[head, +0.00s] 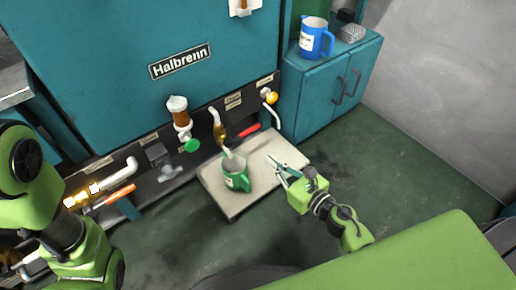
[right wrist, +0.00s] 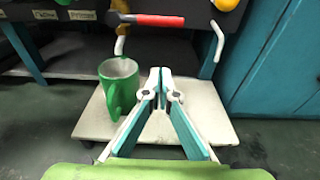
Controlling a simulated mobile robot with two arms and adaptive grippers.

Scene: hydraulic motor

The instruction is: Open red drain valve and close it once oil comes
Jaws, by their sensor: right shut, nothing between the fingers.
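The red drain valve handle (head: 250,130) sits low on the front of the teal machine, level, to the right of a brass valve body (head: 219,134). The red handle also shows in the right wrist view (right wrist: 160,20). A green mug (head: 237,180) stands upright under a pale spout; its inside looks grey and I see no oil. My right gripper (head: 273,163) is shut and empty, in front of and below the red handle, right of the mug. Its closed tips (right wrist: 160,75) touch neither. My left arm comes in at the left; its gripper is not visible.
The mug stands on a pale low platform (head: 215,198). A green valve knob (head: 191,145) and an orange handle (head: 120,195) are further left. A teal cabinet (head: 316,105) bearing a blue jug (head: 315,38) stands at the right. The floor at right is clear.

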